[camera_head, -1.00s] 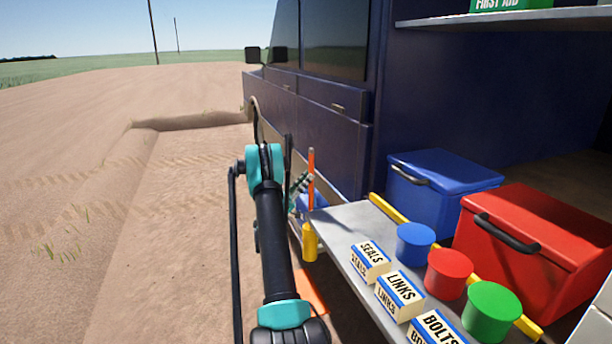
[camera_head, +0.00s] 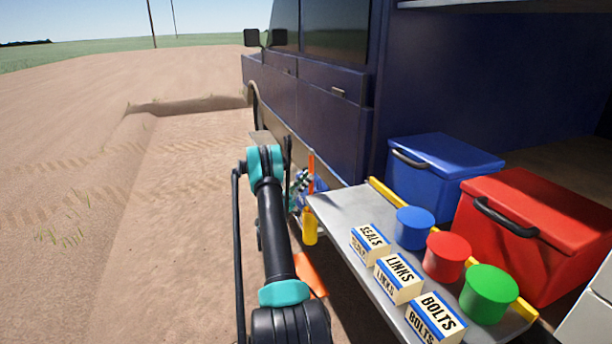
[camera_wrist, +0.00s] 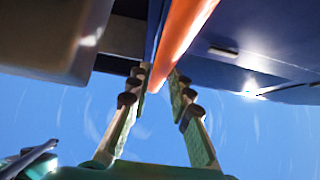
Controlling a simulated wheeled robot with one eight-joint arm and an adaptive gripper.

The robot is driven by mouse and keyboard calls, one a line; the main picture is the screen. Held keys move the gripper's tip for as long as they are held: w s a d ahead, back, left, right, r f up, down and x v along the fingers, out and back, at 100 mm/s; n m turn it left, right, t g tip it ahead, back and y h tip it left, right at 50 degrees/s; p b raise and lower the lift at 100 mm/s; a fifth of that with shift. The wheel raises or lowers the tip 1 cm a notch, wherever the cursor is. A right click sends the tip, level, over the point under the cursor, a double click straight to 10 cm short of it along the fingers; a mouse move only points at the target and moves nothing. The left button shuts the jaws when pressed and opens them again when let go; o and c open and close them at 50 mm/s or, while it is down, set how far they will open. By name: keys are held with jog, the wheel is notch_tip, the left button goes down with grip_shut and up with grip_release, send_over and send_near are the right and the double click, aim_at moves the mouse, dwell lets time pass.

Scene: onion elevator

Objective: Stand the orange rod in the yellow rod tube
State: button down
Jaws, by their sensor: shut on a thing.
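The orange rod (camera_head: 311,168) stands roughly upright beside the front left corner of the shelf. My gripper (camera_head: 302,184) is shut on it, partly hidden behind my arm. In the wrist view my two fingers (camera_wrist: 156,80) close around the orange rod (camera_wrist: 182,38), which runs up out of the picture. The yellow rod tube (camera_head: 310,226) is upright at the shelf's left edge, just below the rod and nearly in line with it. I cannot tell whether the rod's lower end is inside the tube's mouth.
The dark blue truck (camera_head: 325,125) stands close behind my gripper. Open dirt ground (camera_head: 130,240) is free on the left.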

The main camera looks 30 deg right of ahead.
jog(key=shift+f, duration=1.5)
jog(key=c, duration=1.3)
grip_release()
jog(key=v, duration=0.7)
jog(key=shift+a+f, duration=0.2)
jog(key=shift+r+t, duration=0.1)
jog(key=shift+t, duration=0.2)
